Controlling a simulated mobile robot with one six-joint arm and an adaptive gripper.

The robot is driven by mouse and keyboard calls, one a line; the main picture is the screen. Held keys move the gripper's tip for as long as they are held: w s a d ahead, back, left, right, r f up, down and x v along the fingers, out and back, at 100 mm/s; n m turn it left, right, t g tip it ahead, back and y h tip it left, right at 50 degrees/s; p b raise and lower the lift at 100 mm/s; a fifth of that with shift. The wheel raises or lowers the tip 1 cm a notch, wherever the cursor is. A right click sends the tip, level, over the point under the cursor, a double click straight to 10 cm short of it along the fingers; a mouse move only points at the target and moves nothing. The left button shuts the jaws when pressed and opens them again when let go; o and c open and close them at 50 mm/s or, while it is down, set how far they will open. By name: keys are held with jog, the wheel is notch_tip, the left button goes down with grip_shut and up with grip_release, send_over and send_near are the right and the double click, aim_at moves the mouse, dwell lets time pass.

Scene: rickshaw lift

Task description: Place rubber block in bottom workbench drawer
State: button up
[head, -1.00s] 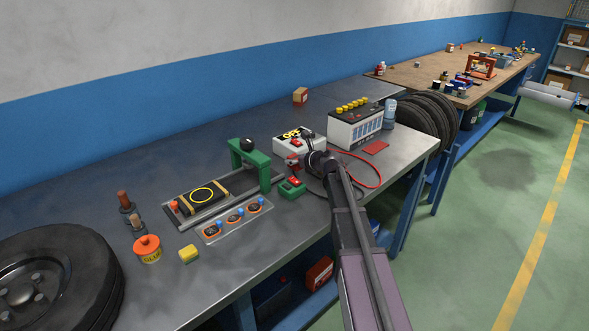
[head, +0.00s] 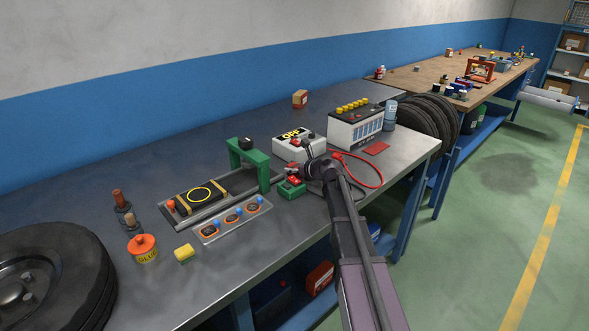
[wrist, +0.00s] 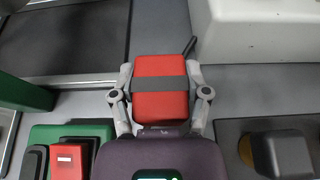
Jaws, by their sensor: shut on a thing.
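My gripper (wrist: 160,78) is shut on a red block with a dark grey band (wrist: 160,105), one finger on each side of it. The held block looks like the rubber block, though I cannot confirm its material. In the head view my gripper (head: 296,169) is over the near part of the metal workbench (head: 130,305), between the green press frame and the white box, and the red block (head: 291,168) is small and partly hidden there. No workbench drawer shows clearly; below the top I see an open blue lower shelf with a red box (head: 320,277).
A green box with a red button (head: 291,188) sits close under my gripper. The green press frame (head: 263,170), white box (head: 290,145), battery (head: 355,127) and red cable (head: 380,170) stand around it. The floor right is clear.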

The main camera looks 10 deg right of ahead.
jog(key=o, duration=1.3)
jog(key=shift+r, duration=0.1)
jog(key=shift+s+d+r+p, duration=0.25)
jog(key=shift+s+p, duration=0.2)
jog(key=shift+s, duration=0.05)
jog(key=p+v, duration=0.4)
jog(key=v, duration=0.6)
jog(key=shift+s+d+r, duration=0.15)
jog(key=shift+s+d, duration=0.05)
jog(key=shift+s, duration=0.15)
